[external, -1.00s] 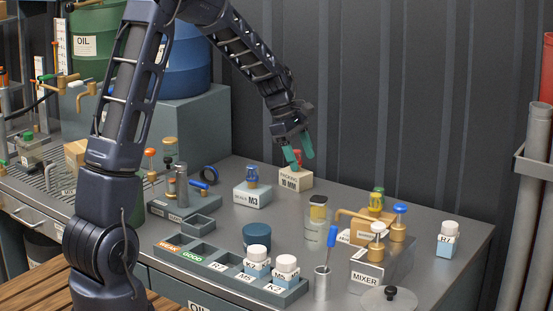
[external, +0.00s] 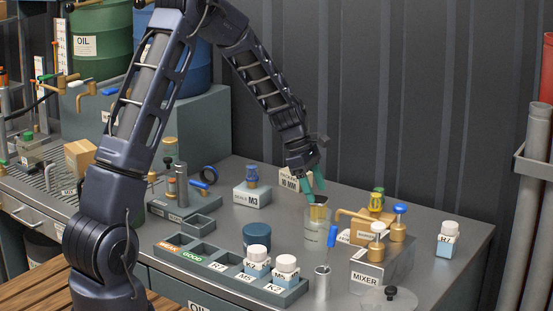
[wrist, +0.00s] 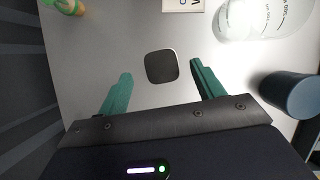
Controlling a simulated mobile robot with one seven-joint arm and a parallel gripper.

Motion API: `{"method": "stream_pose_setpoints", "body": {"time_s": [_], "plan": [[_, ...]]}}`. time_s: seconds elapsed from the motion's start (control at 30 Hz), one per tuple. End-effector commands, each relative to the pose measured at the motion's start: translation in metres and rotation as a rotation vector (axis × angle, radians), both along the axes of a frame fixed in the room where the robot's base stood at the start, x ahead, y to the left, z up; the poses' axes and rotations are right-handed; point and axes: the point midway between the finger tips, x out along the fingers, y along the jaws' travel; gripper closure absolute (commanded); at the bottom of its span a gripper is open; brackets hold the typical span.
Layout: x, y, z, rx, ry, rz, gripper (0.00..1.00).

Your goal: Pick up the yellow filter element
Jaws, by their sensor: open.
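The yellow filter element (external: 318,212) stands on the bench, seen partly behind and through a clear beaker in the external view. In the wrist view its dark, rounded-square top (wrist: 162,66) lies between my two green fingers, slightly beyond their tips; its yellow sides are hidden there. My gripper (external: 314,190) is open and empty, pointing down just above the element. It also shows in the wrist view (wrist: 160,78), with clear space between each finger and the dark top.
The clear beaker (external: 316,238) stands close in front of the element. A dark blue cup (external: 257,237) is nearby, left of the beaker. The box with a green-topped yellow fitting (external: 376,201) is to the right. The packing block (external: 290,180) is behind my gripper.

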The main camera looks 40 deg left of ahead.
Motion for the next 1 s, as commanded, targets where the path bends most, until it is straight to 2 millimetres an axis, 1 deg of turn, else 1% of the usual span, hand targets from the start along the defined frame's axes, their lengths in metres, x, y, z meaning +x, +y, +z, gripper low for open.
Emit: {"method": "stream_pose_setpoints", "body": {"time_s": [0.2,0.3,0.4,0.57,0.67,0.8,0.83,1.0], "plan": [[-0.001,-0.008,-0.029,0.000,0.003,0.001,0.33],[0.000,-0.013,-0.038,0.000,0.002,-0.001,0.33],[0.001,-0.014,-0.042,0.000,0.000,0.000,0.33],[0.001,-0.014,-0.042,0.000,0.000,0.000,0.33],[0.001,-0.014,-0.042,0.000,0.000,0.000,0.50],[0.001,-0.014,-0.042,0.000,0.000,0.000,0.78],[0.001,-0.014,-0.042,0.000,0.000,0.000,0.82],[0.001,-0.014,-0.042,0.000,0.000,0.000,0.82]]}}
